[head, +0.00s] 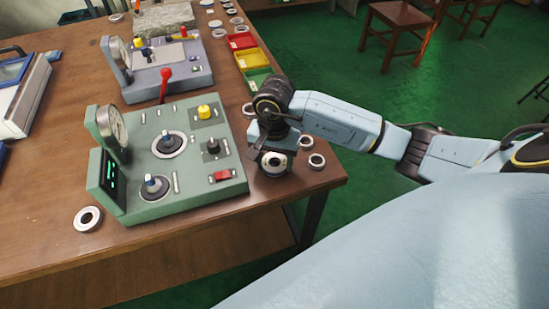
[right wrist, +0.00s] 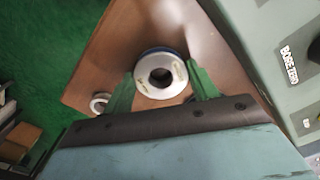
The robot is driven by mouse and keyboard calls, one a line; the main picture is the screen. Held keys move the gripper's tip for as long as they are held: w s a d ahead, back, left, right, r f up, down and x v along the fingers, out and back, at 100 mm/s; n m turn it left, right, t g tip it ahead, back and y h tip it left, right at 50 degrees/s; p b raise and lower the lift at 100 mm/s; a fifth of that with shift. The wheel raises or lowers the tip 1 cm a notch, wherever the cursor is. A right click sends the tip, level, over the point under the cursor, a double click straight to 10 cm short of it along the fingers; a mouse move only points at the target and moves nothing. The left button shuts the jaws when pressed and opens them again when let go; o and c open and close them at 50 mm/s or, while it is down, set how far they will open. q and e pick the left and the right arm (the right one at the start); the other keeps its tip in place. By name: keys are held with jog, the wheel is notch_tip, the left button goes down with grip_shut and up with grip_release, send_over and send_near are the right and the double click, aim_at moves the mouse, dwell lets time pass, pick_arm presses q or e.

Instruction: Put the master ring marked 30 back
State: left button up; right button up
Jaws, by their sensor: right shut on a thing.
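A pale steel ring (head: 274,170) with a dark centre hole is in my right gripper (head: 275,152), over the right front corner of the wooden table. In the right wrist view the ring (right wrist: 160,92) sits between the two green fingers of the right gripper (right wrist: 160,82), which are shut on its sides. A blue edge shows behind the ring. Small yellowish marks are on its face, but I cannot read them, so I cannot tell whether it is the ring marked 30. My left gripper is not in view.
A green gauge bench (head: 190,190) stands left of the gripper, a grey one (head: 185,75) behind it. Loose rings lie near the gripper (head: 317,161) and at the left front (head: 87,218). Red (head: 241,41), yellow (head: 252,59) and green (head: 258,77) trays line the right edge.

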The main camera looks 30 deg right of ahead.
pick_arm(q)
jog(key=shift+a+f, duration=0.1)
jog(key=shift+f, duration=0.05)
pick_arm(e)
jog(key=o, duration=0.9)
jog(key=shift+f, duration=0.15)
jog(key=o, duration=0.4)
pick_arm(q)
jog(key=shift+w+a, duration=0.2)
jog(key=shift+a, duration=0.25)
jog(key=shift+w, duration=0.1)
pick_arm(e)
jog(key=shift+r, duration=0.25)
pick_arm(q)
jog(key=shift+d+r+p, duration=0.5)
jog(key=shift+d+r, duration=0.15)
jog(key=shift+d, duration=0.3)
pick_arm(e)
jog(key=shift+r, duration=5.95)
